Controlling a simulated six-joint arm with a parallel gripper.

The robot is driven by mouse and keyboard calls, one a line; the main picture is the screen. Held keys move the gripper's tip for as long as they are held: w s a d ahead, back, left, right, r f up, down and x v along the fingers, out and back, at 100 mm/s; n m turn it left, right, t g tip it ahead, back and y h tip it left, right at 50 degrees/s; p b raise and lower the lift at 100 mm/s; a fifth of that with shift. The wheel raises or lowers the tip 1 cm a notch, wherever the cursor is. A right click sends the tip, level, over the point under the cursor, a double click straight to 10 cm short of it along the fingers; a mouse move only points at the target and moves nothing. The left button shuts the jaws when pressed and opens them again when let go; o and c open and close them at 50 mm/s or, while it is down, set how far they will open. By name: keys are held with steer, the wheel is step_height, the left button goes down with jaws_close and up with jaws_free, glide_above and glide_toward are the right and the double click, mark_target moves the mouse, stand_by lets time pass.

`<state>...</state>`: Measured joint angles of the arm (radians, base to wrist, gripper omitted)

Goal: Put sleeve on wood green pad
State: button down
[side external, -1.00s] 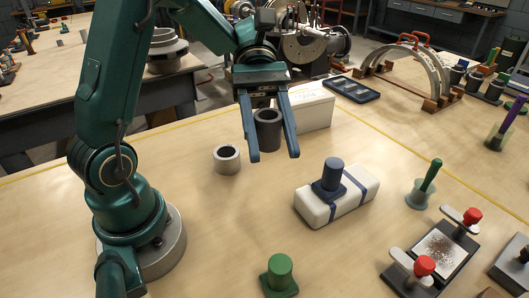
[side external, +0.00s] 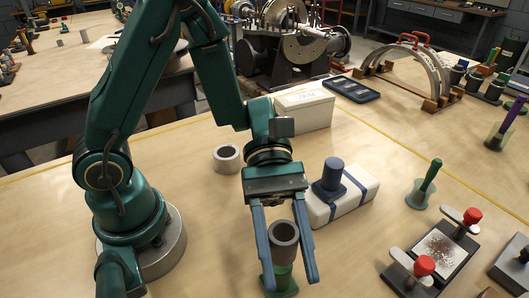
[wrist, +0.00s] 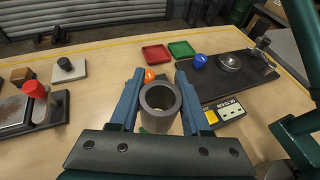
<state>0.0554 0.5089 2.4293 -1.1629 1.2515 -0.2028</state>
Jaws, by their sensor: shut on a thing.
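My gripper (side external: 286,277) points down with its two blue fingers shut on a dark grey hollow sleeve (side external: 285,236). The sleeve is upright with its open bore facing up. In the wrist view the sleeve (wrist: 160,97) sits between the fingers (wrist: 158,100). The green pad (side external: 283,277), a green post on a square base, is directly below the sleeve in the side view. The sleeve hides the top of the post, and I cannot tell whether it is around the post or just above it.
A blue post (side external: 331,178) stands on a white block with blue straps (side external: 345,200), close right of my gripper. A shorter light grey ring (side external: 227,157) lies behind left. A clamp fixture with red knobs (side external: 437,255) is at right. A white box (side external: 305,111) stands behind.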

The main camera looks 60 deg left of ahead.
mark_target(284, 260)
steer(key=shift+f, duration=1.4)
steer(key=shift+c, duration=1.8)
jaws_free()
steer(key=shift+f, duration=0.1)
